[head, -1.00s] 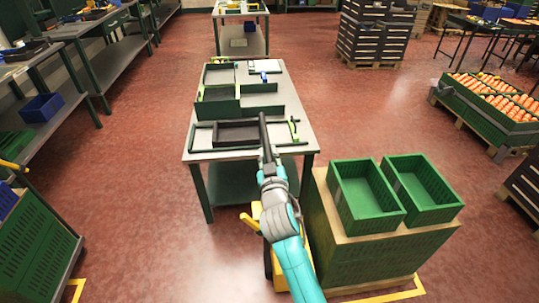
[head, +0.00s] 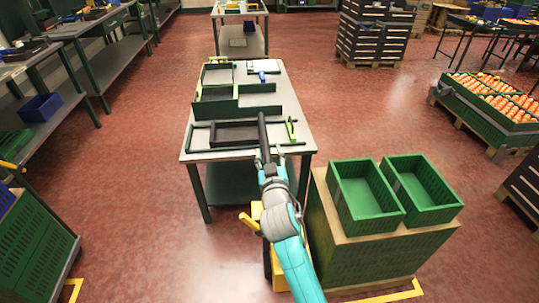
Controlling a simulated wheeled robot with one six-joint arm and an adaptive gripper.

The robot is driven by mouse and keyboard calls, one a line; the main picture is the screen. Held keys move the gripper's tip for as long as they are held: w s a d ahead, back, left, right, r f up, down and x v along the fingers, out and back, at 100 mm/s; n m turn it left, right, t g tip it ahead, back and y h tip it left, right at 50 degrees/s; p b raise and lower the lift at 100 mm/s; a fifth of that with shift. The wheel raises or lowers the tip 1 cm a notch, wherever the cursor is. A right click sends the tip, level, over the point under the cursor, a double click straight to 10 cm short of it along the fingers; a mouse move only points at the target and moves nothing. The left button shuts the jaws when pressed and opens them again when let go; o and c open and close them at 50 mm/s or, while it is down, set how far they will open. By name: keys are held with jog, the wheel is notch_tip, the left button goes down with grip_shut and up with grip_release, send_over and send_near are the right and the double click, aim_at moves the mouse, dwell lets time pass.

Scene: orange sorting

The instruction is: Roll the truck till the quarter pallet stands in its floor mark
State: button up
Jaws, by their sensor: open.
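My gripper (head: 268,160) is in the middle of the head view, at the end of my turquoise and grey arm. It is open, beside the near edge of the work table. A dark bar stands just beyond it; I cannot tell whether the jaws touch it. The yellow truck (head: 254,215) is partly hidden under my arm, left of the load.
Two empty green crates (head: 352,205) (head: 432,208) sit on the load. The work table (head: 225,157) with trays stands close ahead. Another green stack (head: 40,245) is at left, orange bins (head: 490,120) at right. Red floor is open between table and orange bins.

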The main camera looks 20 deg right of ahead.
jog(key=v, duration=1.2)
